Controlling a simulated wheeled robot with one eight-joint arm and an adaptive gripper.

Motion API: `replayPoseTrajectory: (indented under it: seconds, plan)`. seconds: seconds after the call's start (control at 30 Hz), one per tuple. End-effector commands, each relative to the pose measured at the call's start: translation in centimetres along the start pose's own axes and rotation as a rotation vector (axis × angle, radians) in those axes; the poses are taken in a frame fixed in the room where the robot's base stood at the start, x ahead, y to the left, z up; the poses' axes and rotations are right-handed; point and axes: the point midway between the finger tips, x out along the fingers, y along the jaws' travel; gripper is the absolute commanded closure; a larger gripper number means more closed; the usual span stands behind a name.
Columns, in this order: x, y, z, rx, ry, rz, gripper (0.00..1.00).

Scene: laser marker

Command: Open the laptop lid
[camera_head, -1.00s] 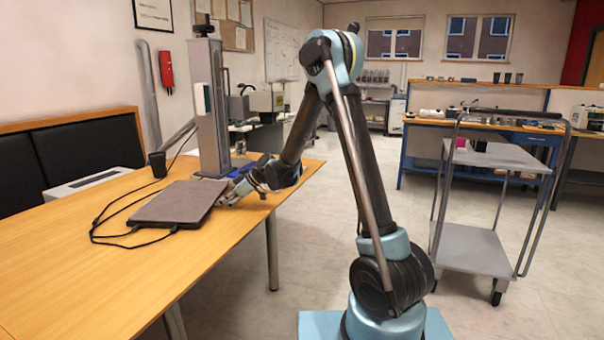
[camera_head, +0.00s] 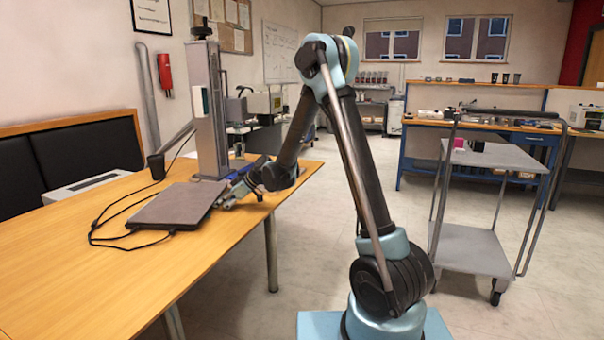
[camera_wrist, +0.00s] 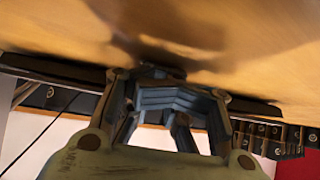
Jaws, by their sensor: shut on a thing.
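The laptop (camera_head: 172,206) is a dark grey, flat slab lying on the wooden table, its lid looking closed in the head view. My gripper (camera_head: 222,201) is low at the laptop's right edge, touching it as far as I can tell. In the wrist view, my gripper's fingers (camera_wrist: 168,84) are shut at a thin dark edge (camera_wrist: 60,68), which I take to be the laptop lid's edge. The exact contact is dark and partly hidden by the fingers.
The wooden table (camera_head: 110,285) is clear in front of the laptop. Black cables (camera_head: 100,226) lie at its left. A grey cart (camera_head: 475,250) stands at right.

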Motion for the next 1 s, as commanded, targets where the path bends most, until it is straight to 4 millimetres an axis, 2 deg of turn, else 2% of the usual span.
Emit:
replayPoseTrajectory:
  seconds: [0.03, 0.2, 1.0]
  plan:
    - [1.3, -0.1, 0.1, -0.016, -0.015, -0.006, 1.0]
    - [1.7, -0.2, -0.1, -0.017, -0.016, -0.009, 1.0]
    - [2.4, 0.0, -0.5, -0.016, -0.015, -0.005, 1.0]
